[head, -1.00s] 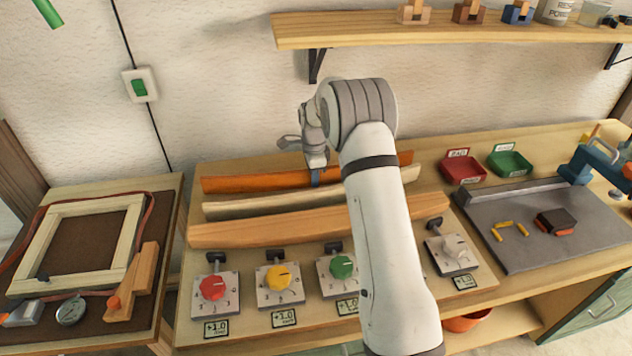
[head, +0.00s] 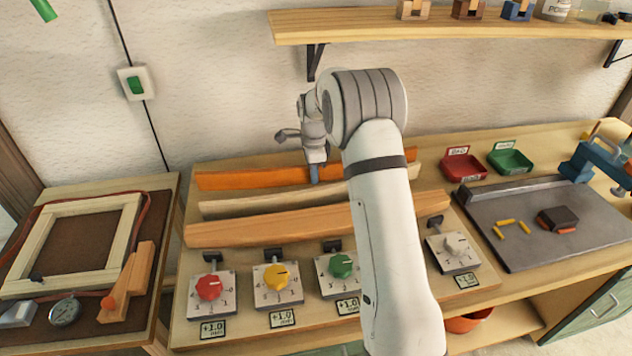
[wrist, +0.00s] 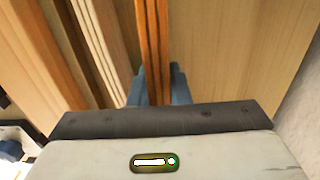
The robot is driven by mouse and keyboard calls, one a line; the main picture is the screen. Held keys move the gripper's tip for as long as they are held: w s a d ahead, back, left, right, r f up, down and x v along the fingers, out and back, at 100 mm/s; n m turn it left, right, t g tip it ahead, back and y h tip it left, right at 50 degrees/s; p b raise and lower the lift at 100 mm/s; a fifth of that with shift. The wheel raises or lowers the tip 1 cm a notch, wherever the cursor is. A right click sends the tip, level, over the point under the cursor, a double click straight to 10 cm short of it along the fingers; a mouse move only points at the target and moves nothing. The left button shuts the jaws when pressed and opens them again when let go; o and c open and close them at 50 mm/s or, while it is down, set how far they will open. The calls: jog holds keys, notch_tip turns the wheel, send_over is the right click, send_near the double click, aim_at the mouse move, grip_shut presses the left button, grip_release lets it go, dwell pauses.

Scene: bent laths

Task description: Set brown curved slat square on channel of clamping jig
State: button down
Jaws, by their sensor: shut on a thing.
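The brown curved slat (head: 245,180), orange-brown, lies lengthwise behind two lighter wooden strips in the head view. My gripper (head: 314,174) is shut on it near its middle, from above. In the wrist view the slat (wrist: 152,45) runs between the blue fingers (wrist: 158,88). The clamping jig seems to be the board with a pale curved strip (head: 255,207), a tan front bar (head: 265,229) and a row of dial clamps. The slat is behind these strips, not between them. My arm hides part of the strips, and I cannot tell the slat's exact height.
Red (head: 208,287), yellow (head: 277,277) and green (head: 341,266) dials stand along the front. A grey plate (head: 560,240) with small yellow pieces is at right, below red (head: 465,166) and green (head: 510,163) trays. A framed panel (head: 75,245) is at left. A shelf (head: 420,25) hangs above.

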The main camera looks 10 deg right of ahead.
jog(key=shift+f, duration=2.05)
jog(key=c, duration=1.4)
grip_release()
jog(key=shift+o, duration=0.2)
notch_tip(320, 180, up, 11)
jog(key=shift+r+b, duration=0.15)
jog(key=shift+b, duration=0.15)
jog(key=shift+s+r, duration=0.25)
jog(key=shift+r, duration=0.4)
jog(key=s+r+n+t, duration=0.1)
jog(key=s+r+n, duration=0.25)
jog(key=s, duration=0.55)
jog(key=s+r+n, duration=0.3)
jog(key=s+n, duration=0.2)
jog(key=s, duration=0.4)
jog(key=s+r+n+t, duration=0.1)
jog(key=s+r+n, duration=0.25)
jog(key=s, duration=0.55)
jog(key=s+f+n, duration=0.1)
jog(key=s+n, duration=0.2)
jog(key=s, duration=0.2)
jog(key=s+f+n+t, duration=0.1)
jog(key=s+f+n, duration=0.1)
jog(key=s, duration=0.3)
jog(key=shift+s+d+f+n, duration=0.3)
jog(key=shift+s+d+n, duration=0.1)
jog(key=shift+d+n, duration=0.1)
